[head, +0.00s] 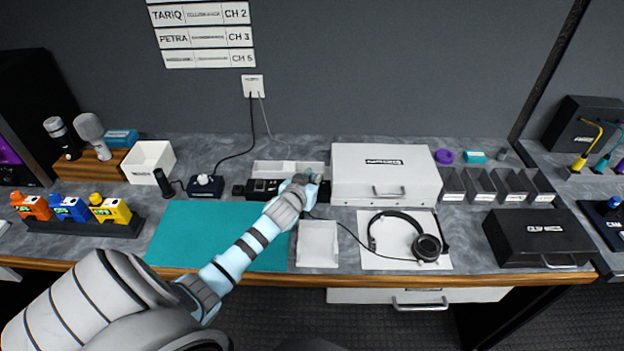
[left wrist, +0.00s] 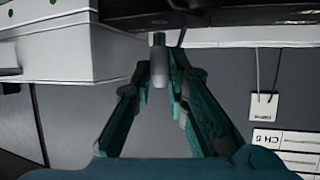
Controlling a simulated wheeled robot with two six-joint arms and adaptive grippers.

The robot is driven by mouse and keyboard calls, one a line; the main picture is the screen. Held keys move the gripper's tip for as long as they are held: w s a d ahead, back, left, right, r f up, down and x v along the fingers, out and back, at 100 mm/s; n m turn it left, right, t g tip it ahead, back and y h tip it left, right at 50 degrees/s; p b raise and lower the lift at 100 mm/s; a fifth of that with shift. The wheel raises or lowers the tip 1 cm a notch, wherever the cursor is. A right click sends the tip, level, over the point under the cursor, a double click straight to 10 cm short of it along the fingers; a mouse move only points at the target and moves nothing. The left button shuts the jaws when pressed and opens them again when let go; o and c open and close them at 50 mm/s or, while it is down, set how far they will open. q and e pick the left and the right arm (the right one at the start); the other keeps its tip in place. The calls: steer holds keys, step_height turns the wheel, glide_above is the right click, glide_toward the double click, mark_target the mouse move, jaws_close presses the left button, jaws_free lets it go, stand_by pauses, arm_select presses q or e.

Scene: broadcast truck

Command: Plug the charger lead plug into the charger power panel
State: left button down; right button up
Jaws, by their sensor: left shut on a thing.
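My left gripper (head: 303,180) is shut at the back of the bench, beside the white case. In the left wrist view its fingers (left wrist: 160,85) close on a small grey plug (left wrist: 159,68), which I take as the charger lead plug. The plug's far end points at a dark unit (left wrist: 235,14); I cannot tell whether it touches or enters it. The dark unit also shows in the head view (head: 262,188), partly behind the gripper. I take it as the charger power panel, but its label and sockets are not readable. My right gripper is not in view.
A white case (head: 385,176) stands close on the right of the gripper. A white tray (head: 318,244), a headset (head: 410,237) and a teal mat (head: 205,233) lie in front. A wall plate (head: 252,85) with two leads is behind. The mat is mostly clear.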

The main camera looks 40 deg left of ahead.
arm_select(q)
steer(key=shift+f+b, duration=0.75)
steer(key=shift+f, duration=0.35)
steer(key=c, duration=1.5)
jaws_free()
steer(key=v, duration=1.2)
steer(key=shift+w, duration=0.1)
steer(key=shift+d, duration=0.1)
